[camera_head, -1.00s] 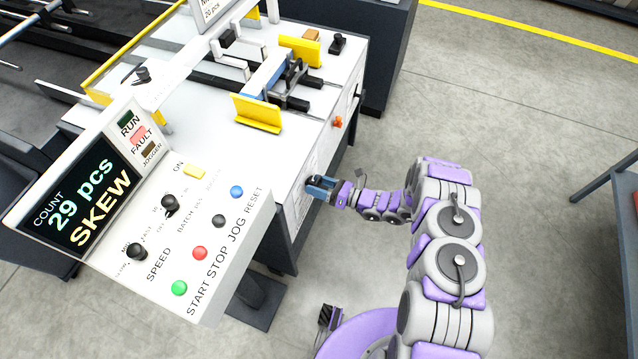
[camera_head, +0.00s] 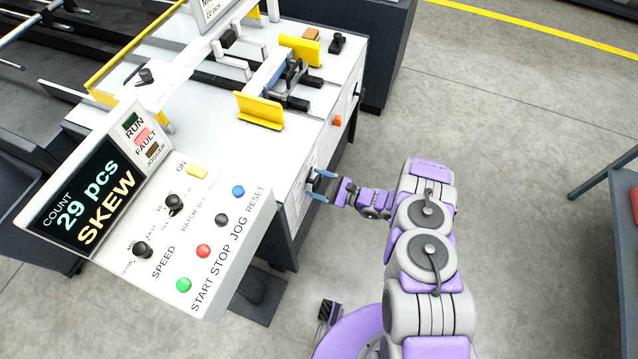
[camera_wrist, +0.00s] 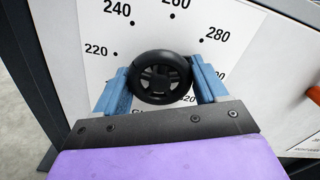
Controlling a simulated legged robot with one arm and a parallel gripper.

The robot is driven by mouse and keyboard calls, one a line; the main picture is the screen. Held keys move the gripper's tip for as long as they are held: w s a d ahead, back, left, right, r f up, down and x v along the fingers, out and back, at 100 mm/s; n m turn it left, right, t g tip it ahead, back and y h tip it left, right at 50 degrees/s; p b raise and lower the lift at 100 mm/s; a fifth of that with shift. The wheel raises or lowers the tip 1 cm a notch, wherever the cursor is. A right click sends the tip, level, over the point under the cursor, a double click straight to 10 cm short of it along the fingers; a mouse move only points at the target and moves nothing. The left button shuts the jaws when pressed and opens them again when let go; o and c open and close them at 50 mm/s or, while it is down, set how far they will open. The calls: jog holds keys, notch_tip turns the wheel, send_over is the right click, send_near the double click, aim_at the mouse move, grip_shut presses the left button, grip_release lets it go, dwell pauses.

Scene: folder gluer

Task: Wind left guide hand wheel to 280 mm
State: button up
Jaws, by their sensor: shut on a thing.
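The left guide hand wheel (camera_wrist: 161,68) is a black spoked wheel in front of a white dial plate (camera_wrist: 103,68) in the wrist view. Marks 220, 240, 260 and 280 show around it; the lower marks are partly covered. I cannot make out a pointer on the wheel. My gripper (camera_wrist: 162,84) has its two blue fingers on opposite sides of the wheel, shut on its rim. In the head view my gripper (camera_head: 320,186) is against the machine's side panel, and the wheel is hidden there.
An orange knob (camera_head: 337,121) sits further along the same panel. The control console (camera_head: 185,225) with its buttons stands to the left; its display (camera_head: 88,202) reads "29 pcs SKEW". A dark table (camera_head: 603,190) is at the right. The floor between is clear.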

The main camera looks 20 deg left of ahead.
jog(key=n+b, duration=0.1)
jog(key=n, duration=0.4)
jog(key=shift+w, duration=0.1)
jog(key=shift+n, duration=0.3)
dwell(0.4)
jog(key=o, duration=1)
jog(key=shift+a+f, duration=0.1)
jog(key=shift+a, duration=0.2)
jog(key=d+p, duration=0.1)
jog(key=d, duration=0.4)
jog(key=s+d+p, duration=0.1)
jog(key=d, duration=0.5)
jog(key=d+p, duration=0.1)
jog(key=d, duration=0.5)
jog(key=shift+s+d, duration=0.2)
jog(key=shift+d, duration=0.05)
